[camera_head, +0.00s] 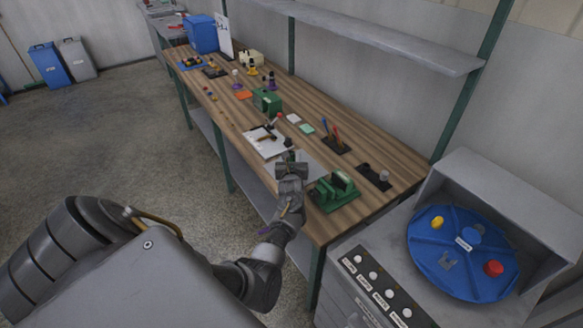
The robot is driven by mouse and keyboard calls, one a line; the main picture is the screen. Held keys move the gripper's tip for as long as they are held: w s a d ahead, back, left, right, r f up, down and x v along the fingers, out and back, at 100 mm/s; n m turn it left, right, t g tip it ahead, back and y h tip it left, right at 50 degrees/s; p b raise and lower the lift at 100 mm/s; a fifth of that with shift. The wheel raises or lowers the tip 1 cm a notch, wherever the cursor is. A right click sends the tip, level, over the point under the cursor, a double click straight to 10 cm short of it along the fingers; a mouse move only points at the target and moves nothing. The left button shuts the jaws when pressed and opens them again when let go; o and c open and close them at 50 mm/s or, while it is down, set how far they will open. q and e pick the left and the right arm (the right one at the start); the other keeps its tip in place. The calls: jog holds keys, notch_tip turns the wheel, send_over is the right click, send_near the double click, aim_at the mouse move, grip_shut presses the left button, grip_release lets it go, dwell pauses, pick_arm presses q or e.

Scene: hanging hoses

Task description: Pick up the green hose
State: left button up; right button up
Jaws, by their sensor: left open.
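I cannot make out a green hose in the head view. My left gripper (288,151) is open, above the front edge of the wooden workbench (385,153), near a white sheet or board (265,146). It is small and dark here, so its fingers are hard to see. A green device (335,190) stands on the bench just right of the gripper, apart from it. A green box (266,100) stands farther back on the bench. My right gripper is not in view.
A grey cabinet at the lower right bears a blue round tray (460,282) with a red knob (494,268) and a yellow piece (437,222). A grey shelf (390,40) runs above the bench. Blue bins (49,64) stand far left. The floor (110,140) left of the bench is clear.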

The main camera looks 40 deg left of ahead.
aim_at(292, 157)
pick_arm(q)
jog(key=x, duration=0.1)
jog(key=b+x, duration=0.1)
jog(key=x, duration=0.1)
jog(key=shift+w+a+f+b, duration=0.1)
jog(key=shift+w+f+b, duration=0.05)
jog(key=shift+f+b, duration=0.2)
jog(key=shift+r, duration=0.2)
jog(key=c, duration=1.1)
jog(key=shift+o, duration=0.2)
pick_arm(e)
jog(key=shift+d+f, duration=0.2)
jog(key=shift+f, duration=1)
